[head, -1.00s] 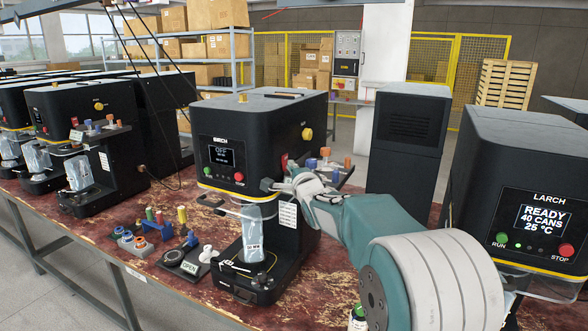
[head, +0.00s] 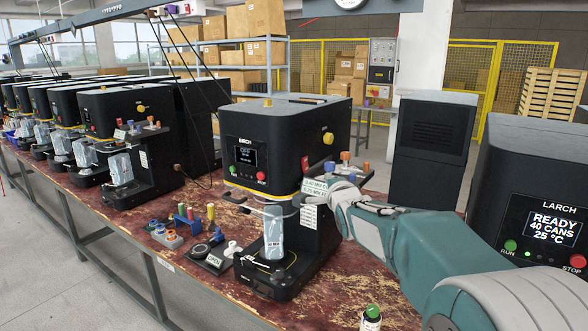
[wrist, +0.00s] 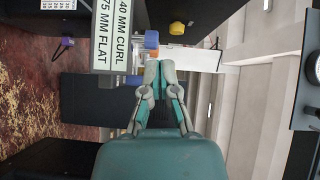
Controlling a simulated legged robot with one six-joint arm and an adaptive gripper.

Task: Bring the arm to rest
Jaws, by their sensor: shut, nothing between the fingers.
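My teal and grey arm stretches in from the lower right of the head view.
A second seamer (head: 535,190) at right reads READY, 40 CANS, 25 °C. A row of seamers (head: 112,125) runs left along the worn red bench (head: 130,212). A green-capped bottle (head: 371,317) stands near my arm.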

